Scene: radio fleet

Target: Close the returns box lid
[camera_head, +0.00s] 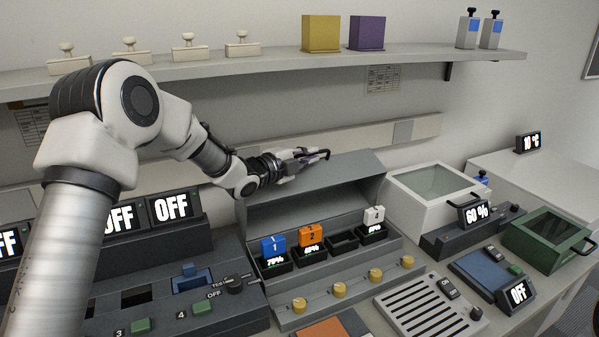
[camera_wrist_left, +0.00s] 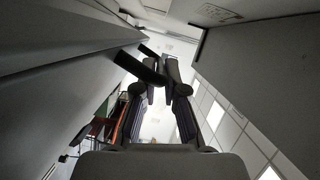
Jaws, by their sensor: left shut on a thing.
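A grey hinged lid (camera_head: 345,178) stands raised at the back of a long grey box (camera_head: 290,312). No label reading "returns" is legible, so the name of this box cannot be confirmed. My left gripper (camera_head: 318,156) reaches in from the left to the lid's upper edge. Its fingers are shut on a dark bar-like handle (camera_head: 327,154) there. In the left wrist view, the left gripper (camera_wrist_left: 168,80) has a dark bar (camera_wrist_left: 142,66) at its fingertips. The exact contact is partly hidden. My right gripper is not in view.
Blue (camera_head: 273,246), orange (camera_head: 310,236) and white (camera_head: 374,217) numbered units stand in the box's slots; one slot is empty. A white glass-topped box (camera_head: 400,215) and a green windowed box (camera_head: 520,240) stand to the right. A shelf (camera_head: 270,60) runs above.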

